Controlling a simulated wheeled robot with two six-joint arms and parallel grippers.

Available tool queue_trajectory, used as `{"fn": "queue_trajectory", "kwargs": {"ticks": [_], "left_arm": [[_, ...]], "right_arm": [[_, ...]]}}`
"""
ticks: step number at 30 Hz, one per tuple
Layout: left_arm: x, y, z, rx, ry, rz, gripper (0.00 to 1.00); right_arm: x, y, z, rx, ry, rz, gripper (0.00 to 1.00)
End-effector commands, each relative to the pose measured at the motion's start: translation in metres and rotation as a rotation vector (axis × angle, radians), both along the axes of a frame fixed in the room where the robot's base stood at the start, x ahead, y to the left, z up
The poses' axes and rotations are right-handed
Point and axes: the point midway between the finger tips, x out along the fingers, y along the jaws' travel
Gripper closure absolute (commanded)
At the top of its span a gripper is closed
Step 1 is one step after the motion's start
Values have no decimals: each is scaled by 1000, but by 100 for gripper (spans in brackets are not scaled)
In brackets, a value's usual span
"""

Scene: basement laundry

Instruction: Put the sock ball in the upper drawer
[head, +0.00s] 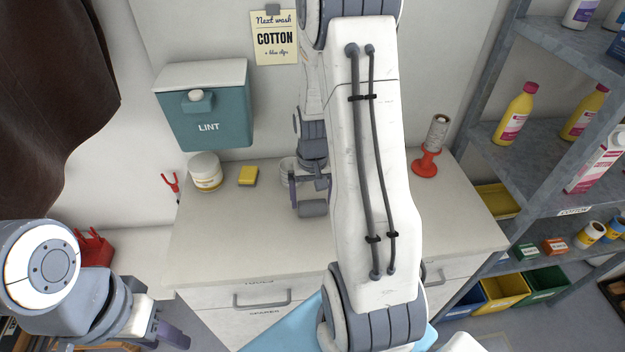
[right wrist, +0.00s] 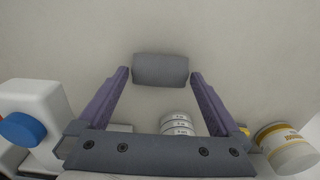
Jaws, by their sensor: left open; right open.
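The grey rolled sock ball (head: 313,208) lies on the white counter (head: 235,235); it also shows in the right wrist view (right wrist: 160,69). My right gripper (head: 309,191) is open, with its purple fingertips on either side of the sock ball. In the right wrist view gaps show, so it is not clasped. My left gripper (head: 172,336) is open and empty at the lower left, away from the counter. Drawer fronts with handles (head: 262,300) sit under the counter, labelled TOOLS and SPARES. They look shut; my right arm hides part of them.
A white tub (head: 205,171), a yellow sponge (head: 248,176) and a red holder (head: 427,163) stand on the counter. A teal lint box (head: 205,115) hangs behind. A blue-capped bottle (right wrist: 32,115) shows in the wrist view. Shelves (head: 530,190) stand at right. The counter's front left is clear.

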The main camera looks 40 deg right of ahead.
Motion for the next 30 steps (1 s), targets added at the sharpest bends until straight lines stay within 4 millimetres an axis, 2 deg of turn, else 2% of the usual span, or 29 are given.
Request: {"fn": "queue_trajectory", "kwargs": {"ticks": [6, 12, 17, 23, 26, 29, 30], "left_arm": [[0, 0, 0, 0, 0, 0, 55], [0, 0, 0, 0, 0, 0, 55], [0, 0, 0, 0, 0, 0, 55], [0, 0, 0, 0, 0, 0, 55], [0, 0, 0, 0, 0, 0, 55], [0, 0, 0, 0, 0, 0, 55], [0, 0, 0, 0, 0, 0, 55]], "right_arm": [[2, -1, 50, -4, -8, 0, 0], [1, -1, 84, -3, -4, 0, 0], [0, 0, 97, -2, -3, 0, 0], [1, 3, 100, -1, -1, 8, 0], [3, 24, 105, 1, -6, 68, 0], [2, 72, 114, 6, -17, 207, 0], [-1, 97, 119, 9, -22, 281, 0]]}}
